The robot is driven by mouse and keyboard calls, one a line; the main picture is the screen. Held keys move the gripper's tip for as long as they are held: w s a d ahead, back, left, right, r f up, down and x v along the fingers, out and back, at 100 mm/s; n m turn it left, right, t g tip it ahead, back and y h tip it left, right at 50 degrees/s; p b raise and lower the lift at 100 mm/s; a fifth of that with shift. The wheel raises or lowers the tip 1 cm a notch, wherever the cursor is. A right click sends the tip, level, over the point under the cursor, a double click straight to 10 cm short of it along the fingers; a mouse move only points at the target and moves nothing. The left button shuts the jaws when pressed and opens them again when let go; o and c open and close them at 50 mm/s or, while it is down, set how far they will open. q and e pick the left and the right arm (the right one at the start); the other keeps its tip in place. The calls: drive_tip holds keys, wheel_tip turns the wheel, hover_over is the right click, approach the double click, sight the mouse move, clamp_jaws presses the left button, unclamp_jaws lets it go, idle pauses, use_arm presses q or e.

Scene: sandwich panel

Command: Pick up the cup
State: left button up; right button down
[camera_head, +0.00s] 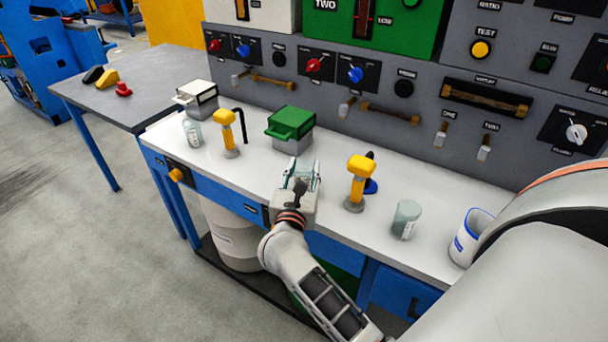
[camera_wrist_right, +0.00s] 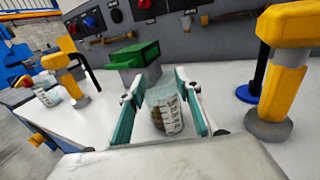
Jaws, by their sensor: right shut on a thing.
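My right gripper (camera_head: 303,174) is over the front part of the white bench top, between the green box and a yellow-handled fixture. In the right wrist view its two teal fingers (camera_wrist_right: 165,100) are shut on a clear cup (camera_wrist_right: 167,118) with white printed markings and something brownish showing through its lower part. The cup sits upright between the fingers. In the head view the fingers largely hide it. I cannot tell whether its base touches the bench. My left gripper is not in view.
A green-lidded box (camera_head: 291,125) stands behind the gripper. Yellow-handled fixtures stand left (camera_head: 227,130) and right (camera_head: 358,182). A grey-green labelled jar (camera_head: 405,219) and a white and blue mug (camera_head: 470,238) are farther right. A control panel (camera_head: 420,100) backs the bench.

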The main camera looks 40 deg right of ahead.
wheel_tip(320, 180, up, 20)
drive_tip(key=p, duration=0.4)
